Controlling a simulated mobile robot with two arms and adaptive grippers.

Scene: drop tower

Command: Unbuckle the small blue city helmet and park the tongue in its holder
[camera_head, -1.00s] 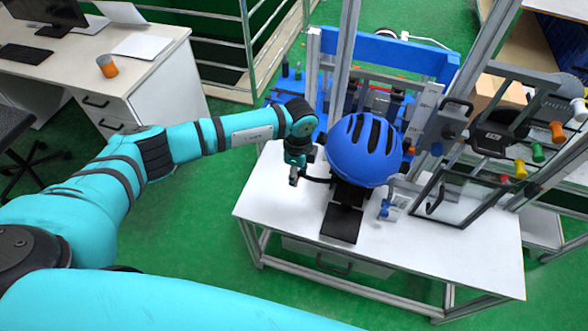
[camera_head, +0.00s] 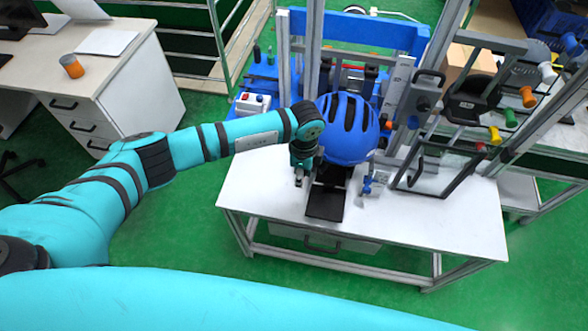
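The blue helmet (camera_head: 350,135) with dark vents sits upright on a dark stand on the white table, in front of the drop tower. My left gripper (camera_head: 299,180) points down just left of the helmet, close to its lower left edge. Its fingers are small and dark, so I cannot tell whether they are open or shut on a strap. The buckle and its tongue cannot be made out. A small blue-and-white fixture (camera_head: 370,187) stands on the table right of the stand; I cannot tell whether it is the tongue holder. My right gripper is not in view.
A black plate (camera_head: 326,202) lies in front of the helmet on the white table (camera_head: 440,225). A dark-framed panel (camera_head: 437,170) and metal posts stand to the right. A control box (camera_head: 252,104) is behind my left arm. The table's front right is clear.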

